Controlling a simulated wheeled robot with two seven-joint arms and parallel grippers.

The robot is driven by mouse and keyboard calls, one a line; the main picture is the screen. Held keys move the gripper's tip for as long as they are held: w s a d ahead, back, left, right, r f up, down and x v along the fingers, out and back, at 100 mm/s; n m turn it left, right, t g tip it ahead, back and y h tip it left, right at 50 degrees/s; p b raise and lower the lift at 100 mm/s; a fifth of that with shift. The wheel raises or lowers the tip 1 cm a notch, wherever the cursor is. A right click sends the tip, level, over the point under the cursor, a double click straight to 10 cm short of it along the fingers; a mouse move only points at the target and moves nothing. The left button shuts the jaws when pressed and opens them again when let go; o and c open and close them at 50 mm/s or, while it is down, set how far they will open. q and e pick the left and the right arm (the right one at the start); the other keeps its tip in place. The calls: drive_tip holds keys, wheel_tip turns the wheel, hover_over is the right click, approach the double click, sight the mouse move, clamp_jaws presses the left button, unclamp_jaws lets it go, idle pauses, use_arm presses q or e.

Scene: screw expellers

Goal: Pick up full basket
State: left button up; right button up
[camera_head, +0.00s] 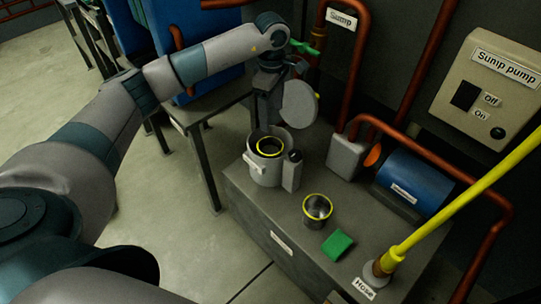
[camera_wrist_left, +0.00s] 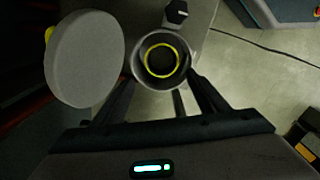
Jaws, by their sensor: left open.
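A light grey round housing (camera_head: 264,174) stands on the bench with its top open. A basket with a yellow rim (camera_head: 269,147) sits inside it; its contents are too dark to tell. The housing's round lid (camera_head: 299,104) is swung open beside it. A second yellow-rimmed basket (camera_head: 317,207) stands on the bench, its inside looking metallic. My left gripper (camera_head: 268,120) hangs above the housing, open and empty. In the left wrist view the housing basket's yellow rim (camera_wrist_left: 162,61) lies ahead between the spread fingers (camera_wrist_left: 162,90), apart from them. My right gripper is not in view.
A green pad (camera_head: 338,243) lies by the second basket. A yellow hose (camera_head: 455,195) rises from the bench's right side. A blue pump (camera_head: 410,184) and copper pipes stand behind. The lid (camera_wrist_left: 85,60) is close to the left finger in the wrist view.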

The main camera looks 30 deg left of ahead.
use_arm(q)
approach(271, 139)
drive_tip(key=s+f, duration=0.1)
drive_tip(key=f, duration=0.1)
drive_tip(key=s+d+f, duration=0.1)
drive_tip(key=f, duration=0.1)
drive_tip(key=s+f, duration=0.1)
drive_tip(key=f, duration=0.1)
drive_tip(key=shift+d+f, duration=0.1)
drive_tip(key=shift+d, duration=0.25)
drive_tip(key=shift+f, duration=0.15)
drive_tip(key=shift+s+a+f+b, duration=0.15)
drive_tip(key=shift+f+b, duration=0.25)
drive_tip(key=shift+f, duration=2.15)
drive_tip(key=c, duration=0.9)
